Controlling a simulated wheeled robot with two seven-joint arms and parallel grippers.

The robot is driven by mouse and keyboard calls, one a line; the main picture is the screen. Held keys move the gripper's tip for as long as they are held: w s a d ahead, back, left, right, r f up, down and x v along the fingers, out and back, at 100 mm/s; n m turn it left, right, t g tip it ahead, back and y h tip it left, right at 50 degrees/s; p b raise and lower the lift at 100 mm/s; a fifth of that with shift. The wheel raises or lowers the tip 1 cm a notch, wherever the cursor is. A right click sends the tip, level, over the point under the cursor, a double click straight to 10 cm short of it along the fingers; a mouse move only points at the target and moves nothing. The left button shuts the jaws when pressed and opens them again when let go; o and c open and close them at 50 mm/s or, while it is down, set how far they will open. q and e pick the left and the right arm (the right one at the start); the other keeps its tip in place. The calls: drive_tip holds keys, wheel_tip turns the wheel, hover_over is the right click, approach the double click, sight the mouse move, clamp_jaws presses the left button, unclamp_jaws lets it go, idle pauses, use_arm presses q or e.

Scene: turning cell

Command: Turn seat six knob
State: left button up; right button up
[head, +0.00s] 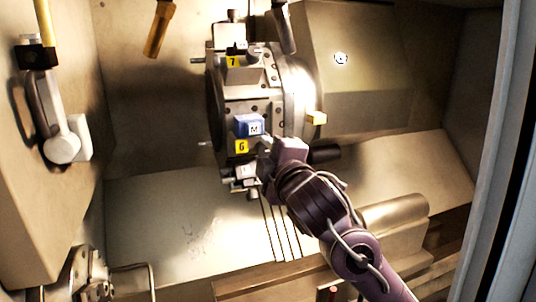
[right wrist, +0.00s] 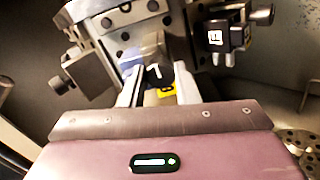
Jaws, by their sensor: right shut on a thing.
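The round tool turret (head: 290,85) has a yellow label with a 6 (head: 241,146) on its near face, marking seat six. A blue block with an M tag (head: 247,125) sits just above that label. My right gripper (head: 267,145) reaches up from the lower right to seat six. In the right wrist view its two pale fingers (right wrist: 158,76) are shut on a small dark knob (right wrist: 155,72), with a yellow label (right wrist: 167,91) just below. In the head view the knob is hidden by the gripper. My left gripper is out of view.
Seat seven's yellow label (head: 233,62) is higher on the turret. A black tool holder (right wrist: 228,38) stands close at the right in the wrist view. A grey block (right wrist: 85,75) is at the left. The sloped metal floor (head: 165,210) is bare.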

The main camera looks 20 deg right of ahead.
idle(0.3)
drive_tip(key=o, duration=1)
drive_tip(key=shift+c, duration=0.2)
drive_tip(key=s+b, duration=0.1)
drive_tip(key=s, duration=0.6)
drive_tip(key=shift+s+d+b, duration=0.15)
drive_tip(key=shift+s+b, duration=0.15)
drive_tip(key=shift+s, duration=0.1)
